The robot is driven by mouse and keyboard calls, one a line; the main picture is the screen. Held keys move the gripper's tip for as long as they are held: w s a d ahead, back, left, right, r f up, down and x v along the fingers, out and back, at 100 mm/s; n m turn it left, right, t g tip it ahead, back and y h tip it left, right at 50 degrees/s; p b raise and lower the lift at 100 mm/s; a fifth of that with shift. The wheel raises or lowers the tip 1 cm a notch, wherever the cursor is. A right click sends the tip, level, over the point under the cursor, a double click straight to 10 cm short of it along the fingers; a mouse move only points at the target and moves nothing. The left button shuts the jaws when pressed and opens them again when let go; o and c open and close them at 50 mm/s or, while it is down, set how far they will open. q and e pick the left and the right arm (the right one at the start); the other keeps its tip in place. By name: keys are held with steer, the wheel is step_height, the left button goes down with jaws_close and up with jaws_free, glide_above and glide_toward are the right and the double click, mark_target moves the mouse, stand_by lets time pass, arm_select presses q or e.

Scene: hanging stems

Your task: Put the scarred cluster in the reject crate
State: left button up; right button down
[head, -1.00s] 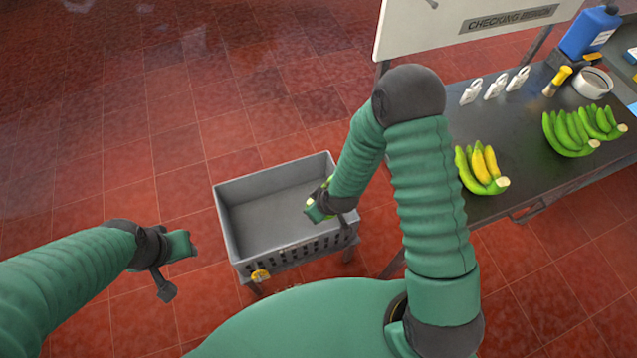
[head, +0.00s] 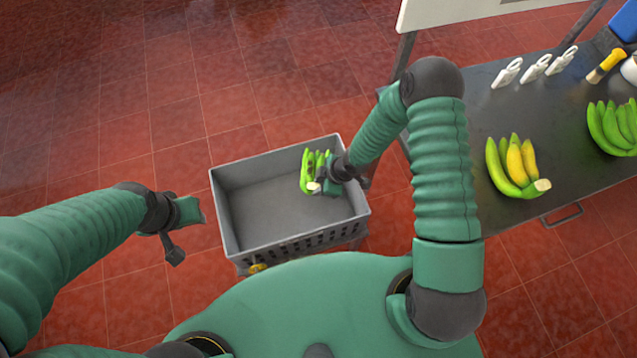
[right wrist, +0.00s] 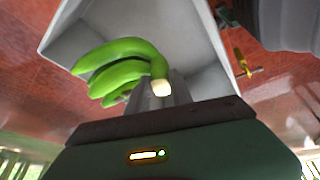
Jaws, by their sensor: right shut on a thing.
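A green banana cluster (head: 307,168) with dark marks is in my right gripper (head: 322,182), above the right part of the grey crate (head: 225,226). In the right wrist view the cluster (right wrist: 120,70) hangs from its pale cut stem end at the jaws, with the crate walls (right wrist: 205,50) around it. I cannot tell whether the cluster touches the crate floor. The crate holds nothing else that I can see. My left gripper (head: 186,216) is empty to the left of the crate; its jaw gap does not show clearly.
A dark table (head: 480,115) at the right bears a partly yellow cluster (head: 515,165), a green cluster (head: 612,128), several white clips (head: 535,68) and a yellow-handled brush (head: 606,66). A pale board (head: 450,12) stands at the back. The red tiled floor is clear to the left.

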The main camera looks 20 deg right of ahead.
step_height(320, 180, down, 21)
steer(key=b, duration=1.7)
steer(key=shift+w+f, duration=0.15)
steer(key=shift+f, duration=0.05)
steer(key=shift+f+b, duration=0.35)
steer(key=shift+b, duration=0.15)
steer(key=c, duration=1.1)
jaws_free()
steer(key=shift+o, duration=0.2)
steer(key=w+a+r+p+v, duration=0.1)
steer(key=a+p+v, duration=0.1)
steer(key=p+v, duration=1)
steer(key=w+a+r+p+v, duration=0.1)
steer(key=w+a+p+v, duration=0.1)
steer(key=p+v, duration=1)
steer(key=a+v, duration=0.1)
steer(key=v, duration=0.7)
steer(key=shift+r, duration=0.55)
